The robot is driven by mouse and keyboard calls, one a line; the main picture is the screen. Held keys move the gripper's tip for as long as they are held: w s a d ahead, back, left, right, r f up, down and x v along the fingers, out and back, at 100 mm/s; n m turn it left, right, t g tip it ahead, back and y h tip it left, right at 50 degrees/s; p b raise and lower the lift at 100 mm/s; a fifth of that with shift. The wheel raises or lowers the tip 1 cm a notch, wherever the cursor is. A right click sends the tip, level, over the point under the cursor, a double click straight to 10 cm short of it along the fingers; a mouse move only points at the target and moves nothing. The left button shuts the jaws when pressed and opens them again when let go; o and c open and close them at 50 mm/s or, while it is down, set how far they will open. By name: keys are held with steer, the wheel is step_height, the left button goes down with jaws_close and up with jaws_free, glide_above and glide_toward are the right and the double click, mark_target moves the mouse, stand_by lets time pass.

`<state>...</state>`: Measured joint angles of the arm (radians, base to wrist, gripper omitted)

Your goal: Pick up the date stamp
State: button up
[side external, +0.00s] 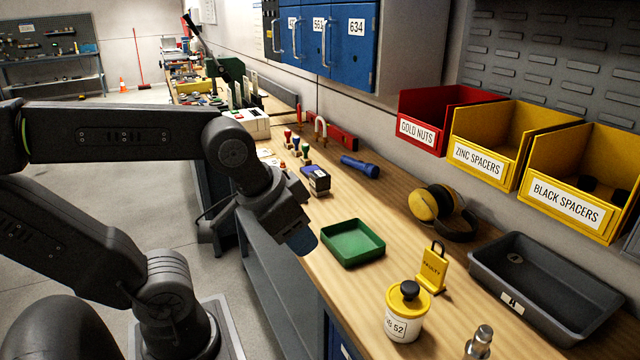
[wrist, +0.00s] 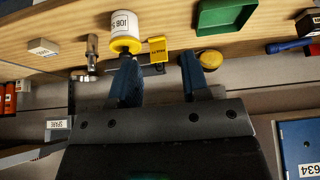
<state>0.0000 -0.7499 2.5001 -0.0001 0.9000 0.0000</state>
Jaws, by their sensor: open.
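Several small upright stamps with coloured knobs (side external: 296,143) stand towards the back of the bench in the side external view. A dark boxy item with a pale label (side external: 317,180) stands just in front of them; part of it shows at the right edge of the wrist view (wrist: 308,21). I cannot tell for sure which of these is the date stamp. My gripper (side external: 303,241) is over the bench's front edge, left of the green tray and apart from the stamps. In the wrist view its two blue fingers (wrist: 157,62) are spread with nothing held between them.
On the bench are a green tray (side external: 352,249), a yellow-lidded jar (side external: 404,318), a yellow tag (side external: 432,268), yellow earmuffs (side external: 424,204), a blue flashlight (side external: 360,167) and a dark grey bin (side external: 500,282). Labelled bins (side external: 484,157) hang on the wall. Bare wood lies around the green tray.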

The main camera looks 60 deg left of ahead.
steer(key=o, duration=0.8)
steer(key=shift+c, duration=0.2)
steer(key=w+a+r+m+g+y, duration=0.1)
steer(key=w+a+r+m, duration=0.1)
steer(key=w+a+m, duration=0.3)
steer(key=w+a+r+m+g+y, duration=0.1)
steer(key=w+a+r, duration=0.25)
steer(key=w, duration=0.25)
steer(key=m+g+y, duration=0.2)
steer(key=m+g, duration=0.2)
steer(key=m, duration=0.8)
glide_above(320, 173)
steer(key=d, duration=0.4)
step_height(320, 173, down, 8)
steer(key=x, duration=0.8)
steer(key=shift+w, duration=0.3)
steer(key=shift+x, duration=2.95)
